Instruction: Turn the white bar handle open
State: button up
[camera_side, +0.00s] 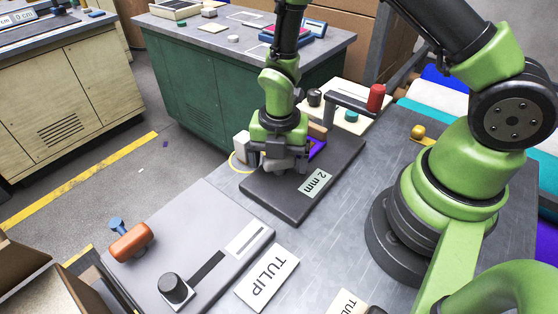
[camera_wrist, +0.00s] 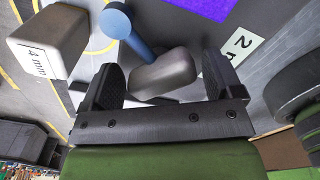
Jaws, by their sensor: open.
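The white bar handle (camera_wrist: 168,74), a pale grey-white rounded bar, lies between the fingers of my gripper (camera_wrist: 162,82) in the wrist view. A blue round-ended rod (camera_wrist: 120,24) shows beside its upper left end. Both fingers stand apart with the bar between them; I see a gap at the left finger and cannot tell whether the right one touches. In the side view my gripper (camera_side: 276,162) points down at the far left part of the dark base plate (camera_side: 275,203), and mostly hides the handle there.
A whitish block marked 4 mm (camera_wrist: 46,46) stands close left of my gripper. Purple felt (camera_side: 317,149) and a red-ended crank (camera_side: 376,97) lie to its right. An orange bar handle (camera_side: 132,241) and black knob (camera_side: 174,287) sit on the nearer grey plate.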

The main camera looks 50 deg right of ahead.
dwell(0.3)
jog(key=m, duration=0.6)
jog(key=c, duration=1)
jog(key=shift+o, duration=0.2)
jog(key=n, duration=0.8)
jog(key=shift+n, duration=0.3)
